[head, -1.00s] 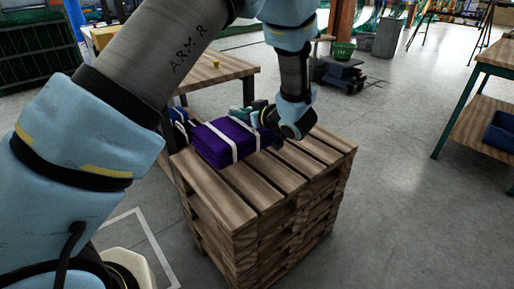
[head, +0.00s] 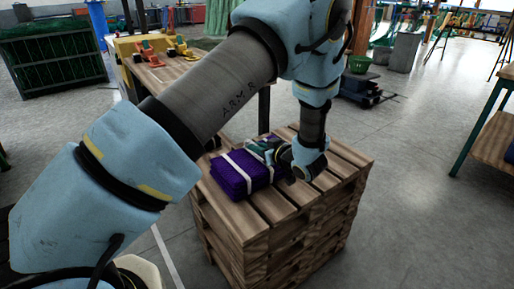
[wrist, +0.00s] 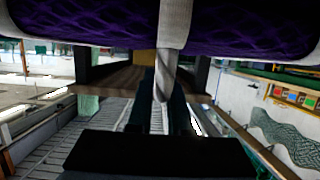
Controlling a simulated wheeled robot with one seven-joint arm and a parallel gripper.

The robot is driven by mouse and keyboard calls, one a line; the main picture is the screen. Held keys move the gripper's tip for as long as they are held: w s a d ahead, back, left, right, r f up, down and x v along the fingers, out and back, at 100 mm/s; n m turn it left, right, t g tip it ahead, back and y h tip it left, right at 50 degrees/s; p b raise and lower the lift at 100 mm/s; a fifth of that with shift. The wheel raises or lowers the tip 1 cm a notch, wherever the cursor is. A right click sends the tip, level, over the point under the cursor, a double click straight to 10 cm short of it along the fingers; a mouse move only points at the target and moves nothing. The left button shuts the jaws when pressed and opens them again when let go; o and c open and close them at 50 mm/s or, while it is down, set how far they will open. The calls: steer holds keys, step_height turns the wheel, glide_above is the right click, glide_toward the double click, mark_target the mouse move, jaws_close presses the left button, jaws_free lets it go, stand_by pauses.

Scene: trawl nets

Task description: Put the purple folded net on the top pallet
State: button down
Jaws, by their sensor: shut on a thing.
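The purple folded net (head: 238,176) has white straps and shows at the left part of the top pallet (head: 285,205) of a wooden stack. Whether it rests on the slats or hangs just above them, I cannot tell. My gripper (head: 277,158) reaches over the pallet from the right and is shut on the net. In the wrist view the net (wrist: 90,28) fills the top, with its pale strap (wrist: 172,40) running down to my dark fingers (wrist: 160,108). In the head view my wrist partly hides the fingertips.
A wooden table (head: 165,68) with orange tools stands behind the stack. A small green basket (head: 360,64) sits on a dark cart behind right. Another workbench (head: 490,130) is at the right edge. The grey floor right of the stack is clear.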

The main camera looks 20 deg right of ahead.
steer(key=c, duration=1.3)
jaws_free()
steer(key=shift+f, duration=0.15)
steer(key=o, duration=0.5)
steer(key=shift+c, duration=0.2)
steer(key=shift+s+r, duration=0.15)
steer(key=shift+r, duration=0.05)
steer(key=v, duration=1.1)
steer(key=shift+s+r, duration=0.15)
steer(key=shift+s, duration=0.2)
